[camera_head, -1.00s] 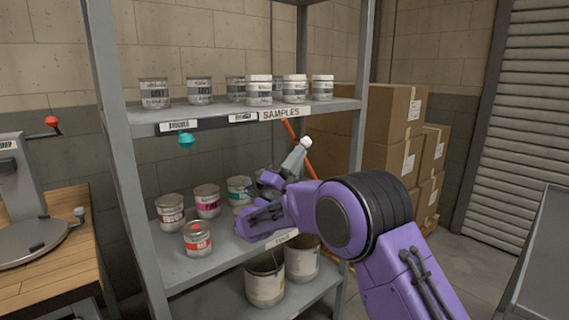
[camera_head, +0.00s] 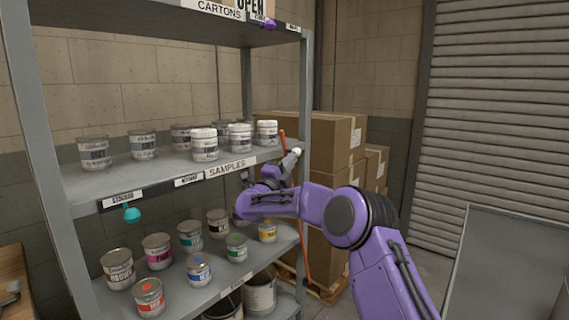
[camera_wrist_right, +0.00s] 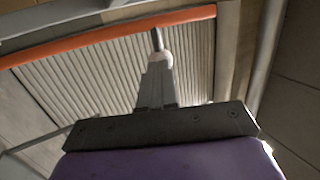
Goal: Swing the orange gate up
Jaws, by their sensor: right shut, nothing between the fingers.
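The orange gate bar (camera_head: 303,252) runs steeply upright at the right end of the shelf rack, with its middle hidden behind my right arm. In the right wrist view the orange bar (camera_wrist_right: 100,39) crosses the top of the picture. A short rod joins it to a white knob (camera_wrist_right: 163,60). The knob (camera_head: 297,151) also shows in the head view. My right gripper (camera_head: 292,157) is shut with nothing between its fingers; the fingertips (camera_wrist_right: 157,72) are at the knob, and I cannot tell whether they touch it. My left gripper is out of view.
The grey rack (camera_head: 170,178) holds several white cans on the samples shelf and several coloured cans below. A teal knob (camera_head: 131,214) hangs under that shelf. Cardboard boxes (camera_head: 330,150) stand behind the bar. A grey surface (camera_head: 510,265) is at the lower right.

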